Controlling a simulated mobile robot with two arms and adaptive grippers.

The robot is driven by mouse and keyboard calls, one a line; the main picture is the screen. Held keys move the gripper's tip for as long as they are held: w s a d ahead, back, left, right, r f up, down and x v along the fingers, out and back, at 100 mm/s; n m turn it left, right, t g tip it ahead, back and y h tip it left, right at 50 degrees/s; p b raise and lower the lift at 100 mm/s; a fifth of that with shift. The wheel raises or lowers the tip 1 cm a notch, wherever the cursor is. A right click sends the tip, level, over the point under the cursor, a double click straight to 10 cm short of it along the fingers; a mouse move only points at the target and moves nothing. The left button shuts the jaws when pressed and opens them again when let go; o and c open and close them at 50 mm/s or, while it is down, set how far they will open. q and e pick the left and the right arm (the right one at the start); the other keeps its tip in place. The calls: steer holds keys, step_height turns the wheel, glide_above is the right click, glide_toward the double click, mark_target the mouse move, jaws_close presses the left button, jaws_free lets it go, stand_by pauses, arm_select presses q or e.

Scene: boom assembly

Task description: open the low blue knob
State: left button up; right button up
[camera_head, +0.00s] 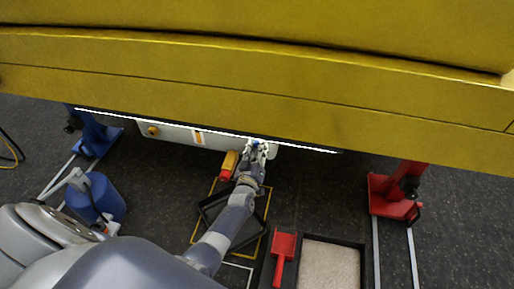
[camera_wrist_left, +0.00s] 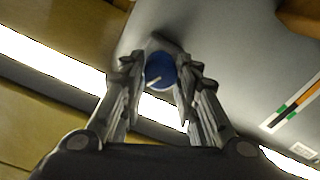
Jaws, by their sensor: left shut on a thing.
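The blue knob (camera_wrist_left: 158,70) is round with a pale line on it and sits on a grey panel (camera_wrist_left: 240,50) in the left wrist view. My left gripper (camera_wrist_left: 162,75) is shut on it, one finger on each side. In the head view my left gripper (camera_head: 256,148) reaches up to the right end of the white panel (camera_head: 175,134) under the yellow boom (camera_head: 250,90). Only a small blue bit of the knob shows there between the fingers. My right gripper is in neither view.
A yellow-and-red part (camera_head: 228,166) hangs close left of my gripper. A dark tray (camera_head: 213,205) lies on the floor below my arm. A red scoop (camera_head: 283,247), a red stand (camera_head: 395,198) and a blue stand (camera_head: 95,137) are nearby. The boom closes off the space above.

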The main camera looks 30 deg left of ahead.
arm_select(q)
steer(key=o, duration=1.1)
steer(key=shift+c, duration=0.2)
steer(key=shift+s+f, duration=0.1)
steer(key=v, duration=1.1)
steer(key=shift+s+d, duration=0.2)
steer(key=shift+s, duration=0.15)
